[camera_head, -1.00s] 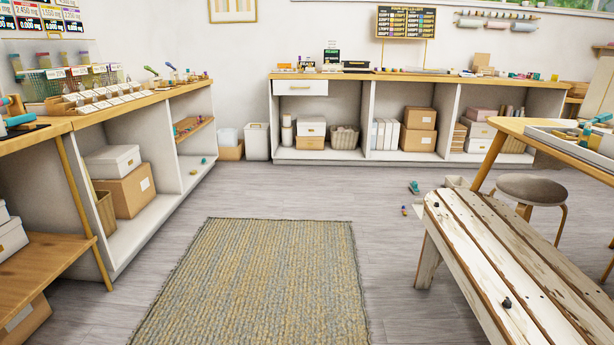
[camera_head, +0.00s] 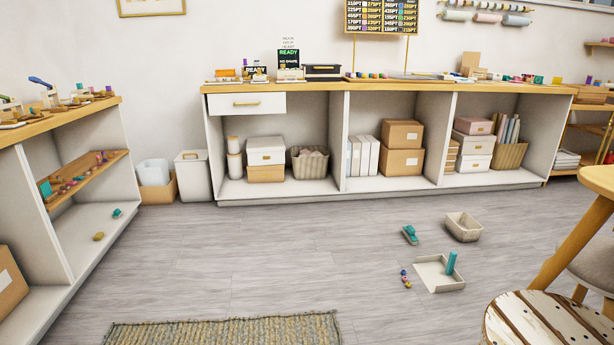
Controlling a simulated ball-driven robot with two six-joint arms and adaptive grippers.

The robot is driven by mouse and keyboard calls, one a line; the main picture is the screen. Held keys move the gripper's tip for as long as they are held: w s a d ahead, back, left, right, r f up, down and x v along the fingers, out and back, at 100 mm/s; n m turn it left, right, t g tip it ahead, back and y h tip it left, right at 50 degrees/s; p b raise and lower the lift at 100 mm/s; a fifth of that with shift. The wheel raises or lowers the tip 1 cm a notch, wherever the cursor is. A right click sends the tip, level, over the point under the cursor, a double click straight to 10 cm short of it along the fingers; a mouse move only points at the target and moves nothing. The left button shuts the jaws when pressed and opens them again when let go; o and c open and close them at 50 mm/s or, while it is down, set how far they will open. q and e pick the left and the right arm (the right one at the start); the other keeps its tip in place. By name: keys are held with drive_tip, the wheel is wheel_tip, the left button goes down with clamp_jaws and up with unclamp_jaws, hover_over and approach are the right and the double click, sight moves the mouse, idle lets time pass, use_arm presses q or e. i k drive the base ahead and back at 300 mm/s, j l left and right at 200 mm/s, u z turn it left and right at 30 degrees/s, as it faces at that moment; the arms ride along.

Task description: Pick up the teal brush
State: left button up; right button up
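A small teal object that looks like the teal brush (camera_head: 410,234) lies on the grey floor, right of the middle. A pale dustpan (camera_head: 432,275) with an upright teal handle (camera_head: 451,263) lies on the floor just in front of it and to the right. The brush and the dustpan are apart. Neither of my grippers shows in the head view.
A beige bin (camera_head: 463,227) stands right of the brush. Small coloured beads (camera_head: 404,279) lie left of the dustpan. Floor (camera_head: 290,250) between rug (camera_head: 230,332) and back counter (camera_head: 400,193) is clear.

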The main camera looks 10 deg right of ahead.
sight(408, 232)
drive_tip(key=i+z, duration=0.1)
drive_tip(key=i, duration=0.55)
drive_tip(key=i+z, duration=0.1)
drive_tip(key=i, duration=0.55)
drive_tip(key=i+j+z, duration=0.1)
drive_tip(key=i, duration=0.55)
drive_tip(key=i+j+z, duration=0.15)
drive_tip(key=i, duration=0.5)
